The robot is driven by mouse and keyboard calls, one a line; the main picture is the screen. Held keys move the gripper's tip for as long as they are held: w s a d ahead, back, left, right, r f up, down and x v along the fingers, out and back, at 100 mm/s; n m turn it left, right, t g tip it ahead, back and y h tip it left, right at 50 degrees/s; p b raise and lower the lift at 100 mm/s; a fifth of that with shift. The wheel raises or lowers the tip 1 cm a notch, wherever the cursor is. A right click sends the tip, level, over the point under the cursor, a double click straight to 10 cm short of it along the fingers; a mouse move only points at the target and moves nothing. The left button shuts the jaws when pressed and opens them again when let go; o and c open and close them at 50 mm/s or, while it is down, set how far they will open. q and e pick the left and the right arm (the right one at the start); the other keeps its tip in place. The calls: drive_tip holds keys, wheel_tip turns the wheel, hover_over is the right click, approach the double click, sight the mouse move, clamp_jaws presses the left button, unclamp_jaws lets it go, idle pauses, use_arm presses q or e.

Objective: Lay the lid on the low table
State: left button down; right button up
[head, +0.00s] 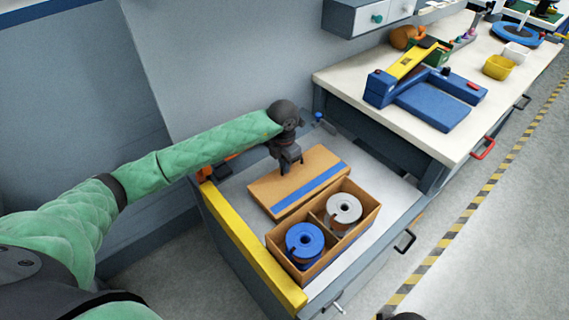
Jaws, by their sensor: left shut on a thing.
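The lid (268,191) is a flat brown cardboard panel with a blue stripe along its right side. It lies level over the low table's (375,178) pale top, behind the open box; I cannot tell whether it touches the surface. My left gripper (289,168) points down, shut on the lid near its far edge. The open cardboard box (285,266) has a divider. A blue spool (304,240) sits in its left compartment and a grey-white spool (343,208) in its right one.
A yellow edge (250,250) runs along the low table's left side. A higher white bench (350,80) stands at the back right, with a blue and yellow device (432,105) and a yellow bin (497,67). Bare tabletop lies right of the lid.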

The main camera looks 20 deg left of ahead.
use_arm(q)
drive_tip(key=c, duration=1.5)
unclamp_jaws()
drive_tip(key=shift+c, duration=0.2)
use_arm(e)
drive_tip(key=shift+a, duration=0.15)
use_arm(q)
drive_tip(key=shift+r, duration=0.1)
